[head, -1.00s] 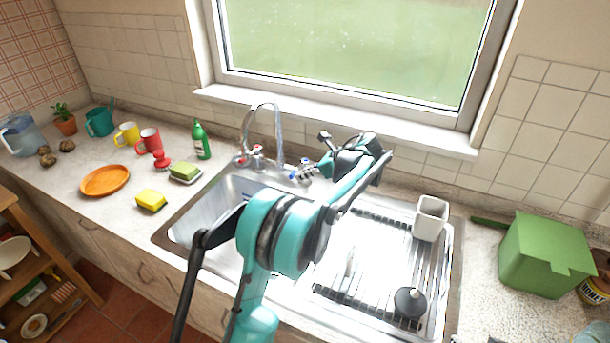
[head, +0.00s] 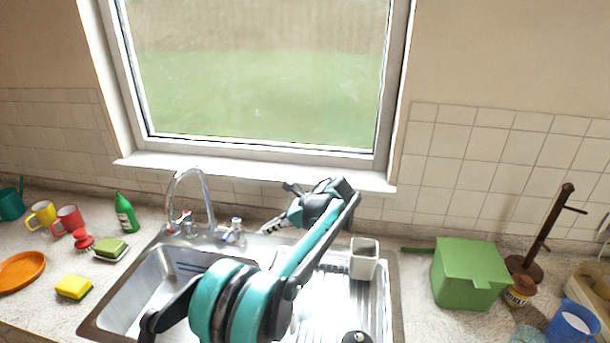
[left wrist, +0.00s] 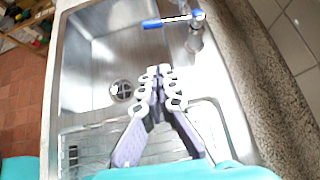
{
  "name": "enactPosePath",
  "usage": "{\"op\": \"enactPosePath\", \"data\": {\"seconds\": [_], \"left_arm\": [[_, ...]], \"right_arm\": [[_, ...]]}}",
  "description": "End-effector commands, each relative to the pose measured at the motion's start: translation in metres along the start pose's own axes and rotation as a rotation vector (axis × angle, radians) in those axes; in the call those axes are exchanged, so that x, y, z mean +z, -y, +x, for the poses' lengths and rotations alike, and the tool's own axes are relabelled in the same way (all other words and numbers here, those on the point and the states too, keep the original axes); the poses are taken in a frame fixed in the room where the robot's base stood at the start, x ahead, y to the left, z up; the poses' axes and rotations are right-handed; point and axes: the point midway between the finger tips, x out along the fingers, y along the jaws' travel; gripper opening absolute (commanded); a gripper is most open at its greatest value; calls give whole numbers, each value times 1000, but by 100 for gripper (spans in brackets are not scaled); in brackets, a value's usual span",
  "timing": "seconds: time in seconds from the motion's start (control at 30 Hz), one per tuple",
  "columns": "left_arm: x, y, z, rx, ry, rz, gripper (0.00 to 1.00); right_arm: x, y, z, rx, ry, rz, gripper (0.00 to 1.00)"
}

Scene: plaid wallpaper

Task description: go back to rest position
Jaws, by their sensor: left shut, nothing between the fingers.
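My teal left arm crosses the sink and hides part of the basin and the drainboard. My right gripper is not in view.
The tap (head: 190,195) stands at the sink's back edge. A white cup-like holder (head: 364,260) is on the drainboard. A green box (head: 468,275) and a brown mug stand (head: 540,240) are at right. A green bottle (head: 125,213) and yellow sponge (head: 74,287) are at left.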

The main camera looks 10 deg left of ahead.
Motion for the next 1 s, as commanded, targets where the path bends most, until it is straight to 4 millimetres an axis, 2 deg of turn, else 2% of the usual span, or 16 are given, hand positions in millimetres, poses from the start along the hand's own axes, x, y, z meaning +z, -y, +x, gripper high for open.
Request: {"op": "enactPosePath", "data": {"seconds": [0.17, 0.33, 0.47, 0.67, 0.8, 0.9, 1.0], "left_arm": [[11, -21, -4, -30, -68, -107, 0], [21, -73, -14, -78, -237, -373, 0], [18, -119, -20, -90, -390, -607, 0], [-3, -193, -28, -53, -636, -984, 0], [-28, -241, -31, 13, -812, -1253, 0], [-48, -269, -31, 76, -929, -1430, 0], [-66, -290, -30, 139, -1022, -1574, 0]], "right_arm": [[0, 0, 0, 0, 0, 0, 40], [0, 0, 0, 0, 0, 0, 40], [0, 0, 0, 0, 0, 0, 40], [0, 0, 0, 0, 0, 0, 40], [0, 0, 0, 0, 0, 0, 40], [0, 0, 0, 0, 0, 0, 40], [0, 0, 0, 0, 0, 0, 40]]}}
